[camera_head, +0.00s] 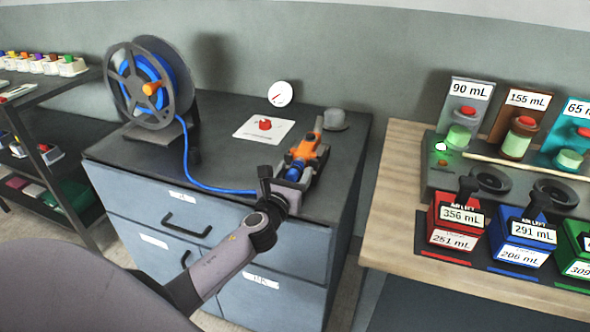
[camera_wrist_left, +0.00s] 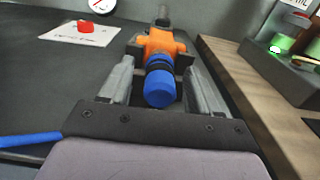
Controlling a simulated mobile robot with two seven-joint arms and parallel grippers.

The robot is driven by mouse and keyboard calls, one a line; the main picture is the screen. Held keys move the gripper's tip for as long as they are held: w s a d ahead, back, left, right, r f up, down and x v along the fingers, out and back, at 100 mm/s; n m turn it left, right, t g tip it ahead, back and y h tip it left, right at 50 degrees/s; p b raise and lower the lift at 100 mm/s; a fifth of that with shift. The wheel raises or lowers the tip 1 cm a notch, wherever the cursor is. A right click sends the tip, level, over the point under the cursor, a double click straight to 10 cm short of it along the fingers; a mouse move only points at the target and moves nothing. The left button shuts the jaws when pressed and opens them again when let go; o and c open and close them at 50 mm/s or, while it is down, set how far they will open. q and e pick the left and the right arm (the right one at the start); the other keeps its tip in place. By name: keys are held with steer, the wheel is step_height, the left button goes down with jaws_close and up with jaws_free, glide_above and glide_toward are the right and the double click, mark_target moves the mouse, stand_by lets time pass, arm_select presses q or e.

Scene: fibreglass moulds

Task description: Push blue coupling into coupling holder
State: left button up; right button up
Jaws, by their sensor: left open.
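The blue coupling (camera_wrist_left: 160,88) sits between the open fingers of my left gripper (camera_wrist_left: 162,92) in the left wrist view, with visible gaps to both fingers. It is in line with the front of an orange fitting (camera_wrist_left: 158,44) with a dark ring, held in a grey holder (camera_wrist_left: 184,62). In the head view the blue coupling (camera_head: 293,172) shows just beyond my left gripper (camera_head: 284,188), at the front of the orange fitting (camera_head: 305,147). Whether the coupling is fully seated cannot be told. My right gripper is not in view.
A hose reel (camera_head: 150,82) stands at the left of the dark cabinet top, its blue hose (camera_head: 205,185) running toward my left gripper. A red knob (camera_head: 265,124) on a white plate and a gauge (camera_head: 280,93) are behind. A wooden table (camera_head: 400,190) with coloured containers stands right.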

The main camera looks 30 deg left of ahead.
mark_target(290, 179)
arm_select(q)
jaws_close()
steer(key=shift+p+v, duration=0.55)
steer(key=shift+v, duration=2.45)
